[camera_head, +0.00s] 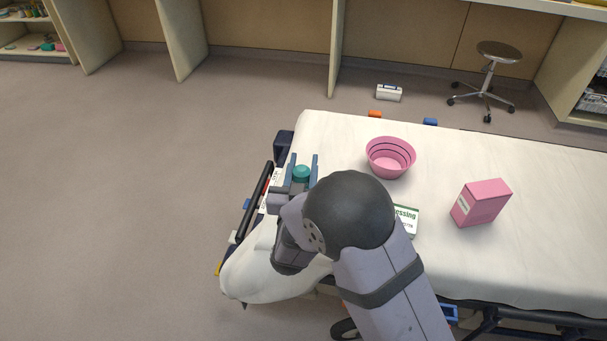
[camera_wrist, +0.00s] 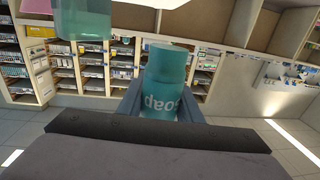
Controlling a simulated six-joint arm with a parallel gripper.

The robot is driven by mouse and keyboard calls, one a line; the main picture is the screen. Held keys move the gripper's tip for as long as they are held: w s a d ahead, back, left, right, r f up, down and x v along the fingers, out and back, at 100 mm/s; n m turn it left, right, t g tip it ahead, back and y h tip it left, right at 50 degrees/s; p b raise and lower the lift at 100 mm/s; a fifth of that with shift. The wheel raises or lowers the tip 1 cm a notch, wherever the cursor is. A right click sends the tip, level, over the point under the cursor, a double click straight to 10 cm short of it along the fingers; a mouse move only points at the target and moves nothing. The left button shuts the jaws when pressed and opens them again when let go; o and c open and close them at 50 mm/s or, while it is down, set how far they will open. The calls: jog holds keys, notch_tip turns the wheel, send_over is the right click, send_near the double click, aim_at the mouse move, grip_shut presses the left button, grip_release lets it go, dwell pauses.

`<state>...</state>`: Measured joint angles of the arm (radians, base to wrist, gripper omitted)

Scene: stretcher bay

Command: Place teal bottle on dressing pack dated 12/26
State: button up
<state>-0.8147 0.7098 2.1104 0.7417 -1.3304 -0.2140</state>
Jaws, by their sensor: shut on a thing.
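My gripper (camera_head: 303,161) is shut on a teal bottle (camera_head: 301,172) near the left end of the stretcher. In the wrist view the bottle (camera_wrist: 165,85) shows the word "soap" and sits between the fingers. A white dressing pack (camera_head: 406,216) with green print lies on the sheet, partly hidden behind my arm. Another white pack with red print (camera_head: 266,190) shows near the left edge, mostly hidden by my gripper. I cannot read a date on either pack.
The white-sheeted stretcher (camera_head: 540,210) holds a pink bowl (camera_head: 390,158) and a pink box (camera_head: 481,203). A black rail (camera_head: 258,196) runs along its left end. A translucent teal object (camera_wrist: 82,22) shows at upper left in the wrist view. Bare sheet lies between bowl and box.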

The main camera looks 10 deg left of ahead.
jog(key=shift+r, duration=0.8)
